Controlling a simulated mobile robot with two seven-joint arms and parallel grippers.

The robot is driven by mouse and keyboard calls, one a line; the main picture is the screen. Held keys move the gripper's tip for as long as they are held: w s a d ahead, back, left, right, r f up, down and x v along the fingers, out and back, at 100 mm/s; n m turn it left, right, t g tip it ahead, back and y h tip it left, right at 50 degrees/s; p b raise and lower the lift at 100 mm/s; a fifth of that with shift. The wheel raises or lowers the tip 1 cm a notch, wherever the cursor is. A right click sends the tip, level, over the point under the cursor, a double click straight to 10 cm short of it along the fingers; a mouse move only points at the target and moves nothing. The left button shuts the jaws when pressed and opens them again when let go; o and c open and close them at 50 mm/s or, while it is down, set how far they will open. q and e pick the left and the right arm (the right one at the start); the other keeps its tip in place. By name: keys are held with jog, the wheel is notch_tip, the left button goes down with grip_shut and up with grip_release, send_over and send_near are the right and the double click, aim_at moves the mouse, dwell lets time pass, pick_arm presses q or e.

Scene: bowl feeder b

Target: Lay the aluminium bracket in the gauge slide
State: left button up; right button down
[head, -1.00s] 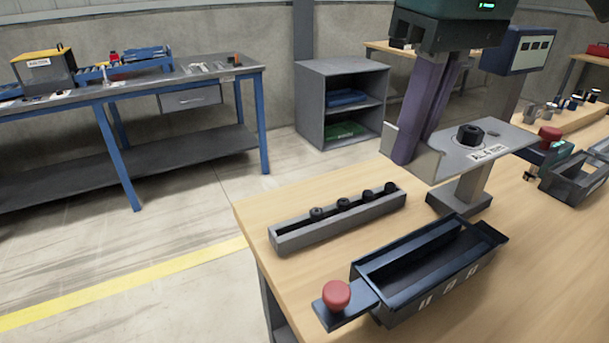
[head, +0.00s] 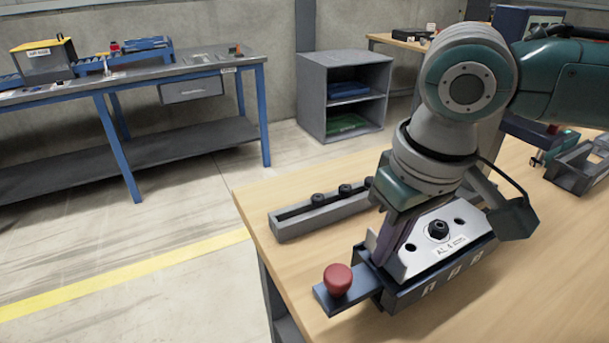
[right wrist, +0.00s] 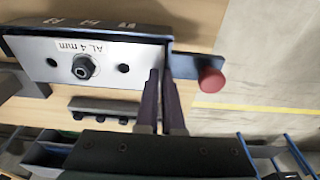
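The aluminium bracket (head: 416,252) is a silvery plate marked AL 4 mm, with holes, a dark nut and an upturned flange at its left end. It lies flat over the gauge slide (head: 384,296), a dark open-topped box with a red knob (head: 338,280) on its left tongue. I cannot tell whether it rests in the slide or hangs just above. My right gripper (head: 388,240) is shut on the bracket's flange. In the right wrist view the two fingers (right wrist: 160,75) pinch that flange beside the plate (right wrist: 45,62). My left gripper is out of view.
A grey rail (head: 300,218) with several black knobs lies behind the slide. A grey bin (head: 580,168) stands at the far right. The wooden table (head: 500,310) is clear at the front right. A grey shelf unit (head: 345,95) and a blue-legged bench (head: 130,80) stand beyond.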

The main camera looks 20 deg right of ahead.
jog(key=shift+f, duration=0.55)
jog(key=c, duration=1.1)
grip_release()
jog(key=shift+o, duration=0.2)
notch_tip(320, 180, up, 13)
jog(key=s+p, duration=0.2)
jog(key=s+a+f+n+t+y, duration=0.25)
jog(key=s+a+f, duration=0.4)
jog(key=a, duration=0.35)
jog(key=s+d+f+m+h, duration=0.1)
jog(key=s+d+f+h, duration=0.1)
jog(key=s+d, duration=0.5)
jog(key=shift+s+f+g, duration=0.25)
jog(key=shift+f+g, duration=0.1)
jog(key=shift+f, duration=0.1)
